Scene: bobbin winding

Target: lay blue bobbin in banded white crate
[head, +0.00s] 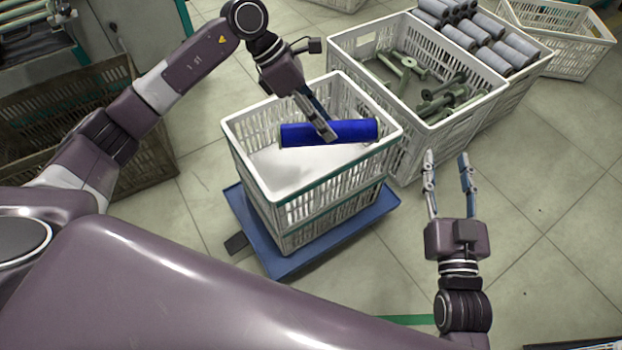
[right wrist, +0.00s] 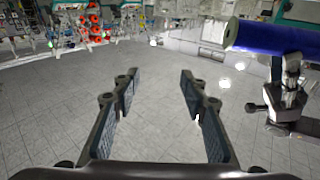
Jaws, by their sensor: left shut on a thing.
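The blue bobbin (head: 355,130) lies sideways in the grip of my left gripper (head: 326,133), over the opening of the white crate (head: 250,180). That crate has a green band on its side and stands on a blue base. From this angle I cannot tell how far the bobbin is above the crate floor. The blue bobbin also shows at the upper right in the right wrist view (right wrist: 265,38). My right gripper (head: 447,158) is open and empty over the floor, right of the crate. Its two fingers stand apart in the right wrist view (right wrist: 160,95).
Another white crate (head: 345,48) with green bobbins (head: 440,98) stands close behind the banded crate. Grey rolls (head: 480,35) fill a crate beyond it. A brown crate (head: 50,125) stands at the left. The floor (head: 560,200) at the right is clear.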

